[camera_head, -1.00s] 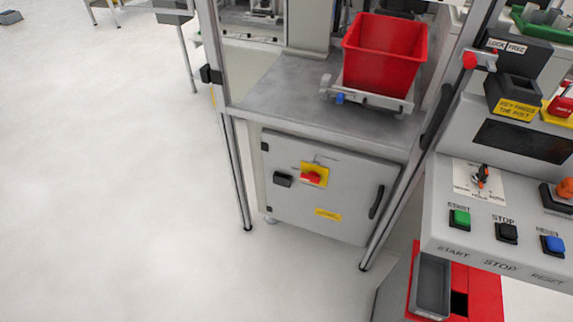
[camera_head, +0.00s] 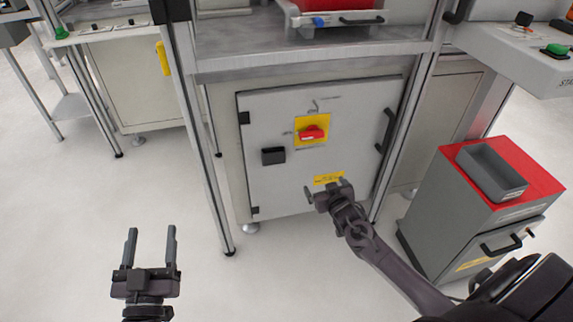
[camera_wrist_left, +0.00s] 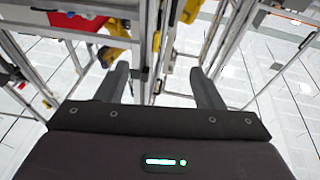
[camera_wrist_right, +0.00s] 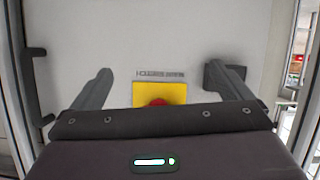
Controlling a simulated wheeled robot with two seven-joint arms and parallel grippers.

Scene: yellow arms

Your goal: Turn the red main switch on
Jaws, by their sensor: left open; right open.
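The red main switch (camera_head: 312,132) sits on a yellow plate (camera_head: 302,141) on the grey cabinet door (camera_head: 350,110). In the right wrist view the red switch (camera_wrist_right: 158,102) shows between my fingers, partly hidden by the gripper body, with its yellow plate (camera_wrist_right: 176,92). My right gripper (camera_head: 328,193) is open and empty, below the switch and in front of the lower door, apart from the switch. My left gripper (camera_head: 150,245) is open and empty over the floor at the lower left; it also shows open in the left wrist view (camera_wrist_left: 165,85).
A black box (camera_head: 273,156) sits left of the switch and a black door handle (camera_head: 386,130) is at the right. Metal frame posts (camera_head: 205,165) flank the cabinet. A grey cart with a red top (camera_head: 535,180) stands at the right. Floor in front is clear.

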